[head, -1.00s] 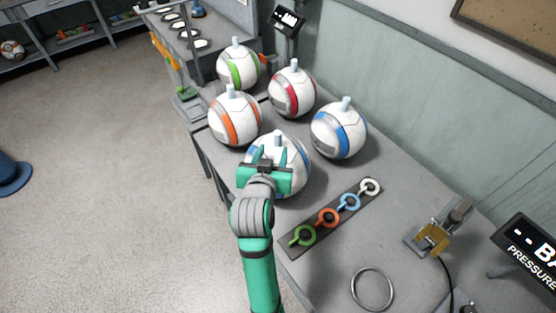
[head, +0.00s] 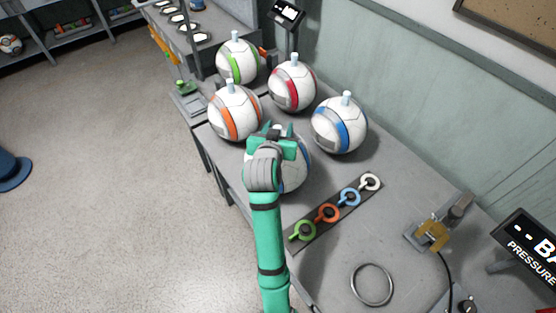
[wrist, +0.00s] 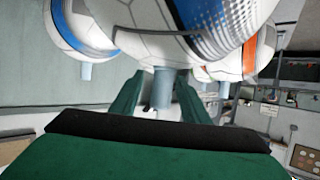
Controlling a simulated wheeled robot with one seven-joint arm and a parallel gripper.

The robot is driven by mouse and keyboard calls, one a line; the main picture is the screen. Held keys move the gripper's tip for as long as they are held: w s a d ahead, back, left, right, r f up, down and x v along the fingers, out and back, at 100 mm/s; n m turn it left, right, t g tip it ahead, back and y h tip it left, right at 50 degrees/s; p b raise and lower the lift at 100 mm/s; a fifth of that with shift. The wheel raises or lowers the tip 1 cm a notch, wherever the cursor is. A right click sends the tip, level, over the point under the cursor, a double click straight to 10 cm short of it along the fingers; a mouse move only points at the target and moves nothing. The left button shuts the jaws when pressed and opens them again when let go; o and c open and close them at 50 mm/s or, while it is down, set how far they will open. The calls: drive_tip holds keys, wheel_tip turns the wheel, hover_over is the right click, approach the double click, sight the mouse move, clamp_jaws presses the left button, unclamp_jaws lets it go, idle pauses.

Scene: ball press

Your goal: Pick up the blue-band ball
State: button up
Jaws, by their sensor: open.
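Two white balls with blue bands stand on the grey table. The nearer blue-band ball (head: 297,174) is partly hidden behind my gripper (head: 279,131) in the head view. The other blue-band ball (head: 340,126) stands clear to the right with its pale stem up. My green gripper is open at the top of the nearer ball. In the wrist view, this ball (wrist: 170,48) fills the upper middle, and its stem (wrist: 162,90) shows between the spread fingers (wrist: 160,98), with no grip visible. The other blue-band ball (wrist: 80,38) is at the left there.
Orange-band (head: 236,112), red-band (head: 292,84) and green-band (head: 237,62) balls stand close behind. A strip of coloured rings (head: 328,213), a metal ring (head: 372,285) and a brass-coloured device (head: 432,236) lie nearer on the table. A wall runs along the right.

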drive_tip(key=shift+x, duration=0.75)
drive_tip(key=shift+a, duration=0.1)
drive_tip(key=shift+c, duration=0.4)
clamp_jaws()
idle(0.4)
